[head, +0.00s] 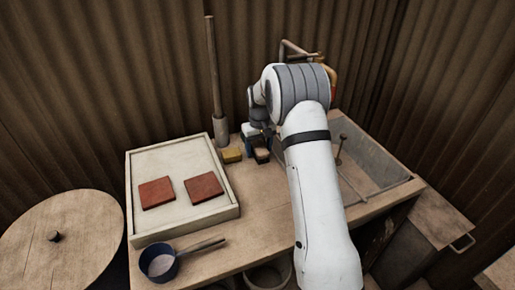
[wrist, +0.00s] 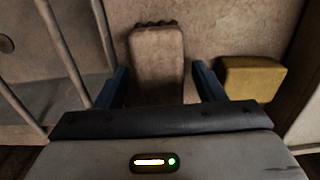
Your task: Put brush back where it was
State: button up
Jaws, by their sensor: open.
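The brush (wrist: 157,52), a worn pinkish-brown block with a dark bumpy far edge, lies on the wooden counter in the wrist view. In the head view the brush (head: 262,156) shows small beside the sink, partly hidden by my gripper (head: 256,142). My gripper (wrist: 163,88) is open, with its blue fingers on either side of the brush's near end and gaps between them and it. Whether the near end is below the fingertips or level with them, I cannot tell.
A yellow sponge (wrist: 252,79) lies close to the right finger; in the head view the sponge (head: 231,155) sits beside the pale tray (head: 160,223) with two red tiles. The sink (head: 385,165) is to the right. A blue pan (head: 159,264) stands at the front.

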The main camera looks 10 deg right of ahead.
aim_at(259, 146)
notch_tip(259, 146, up, 12)
jog(key=s+r, duration=0.5)
jog(key=s, duration=0.1)
jog(key=s+m+t, duration=0.2)
jog(key=s, duration=3)
jog(key=shift+a+p, duration=0.35)
jog(key=shift+r, duration=0.15)
